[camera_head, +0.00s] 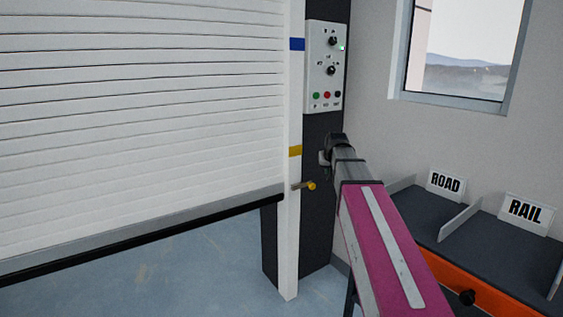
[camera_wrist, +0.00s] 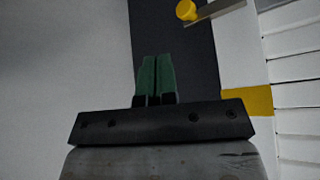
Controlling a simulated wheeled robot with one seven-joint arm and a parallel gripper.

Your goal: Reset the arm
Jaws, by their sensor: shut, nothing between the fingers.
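My gripper (camera_wrist: 155,75) shows its green fingers closed together with nothing between them in the wrist view. They are in front of a dark column (camera_wrist: 175,30). In the head view, my arm reaches up from the lower right, and its end is beside the dark column (camera_head: 318,235), below the control panel (camera_head: 324,68). A small lever with a yellow knob (camera_head: 311,186) is on the white post (camera_head: 290,225), just below and left of the arm's end. The knob also shows at the top of the wrist view (camera_wrist: 186,10), apart from the fingers.
A white slatted shutter (camera_head: 140,110) is partly raised, with blue floor (camera_head: 170,270) beneath its black edge. A window (camera_head: 470,45) is in the wall.

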